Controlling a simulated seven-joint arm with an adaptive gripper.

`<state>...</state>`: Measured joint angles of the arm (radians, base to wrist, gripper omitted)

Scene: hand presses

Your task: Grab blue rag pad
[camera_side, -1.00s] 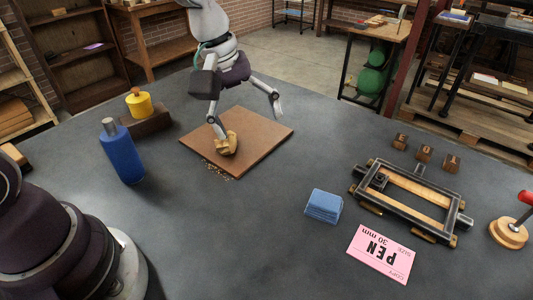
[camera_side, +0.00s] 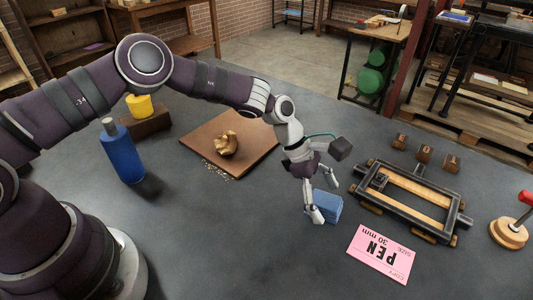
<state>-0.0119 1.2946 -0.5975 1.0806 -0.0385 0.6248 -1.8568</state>
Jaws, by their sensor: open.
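The blue rag pad (camera_side: 328,205) is a small folded block lying on the dark table, right of centre, just above the pink card. My gripper (camera_side: 326,201) is open over it and points down. One finger is at the pad's left side and front, partly covering it. The other finger is behind the pad's far right edge. I cannot tell whether either finger touches the pad.
A pink card (camera_side: 382,254) lies in front of the pad, and a metal frame (camera_side: 412,199) stands to its right. A brown board (camera_side: 207,140) with a gold-brown lump (camera_side: 226,143) is at the back left. A blue bottle (camera_side: 121,152) stands farther left.

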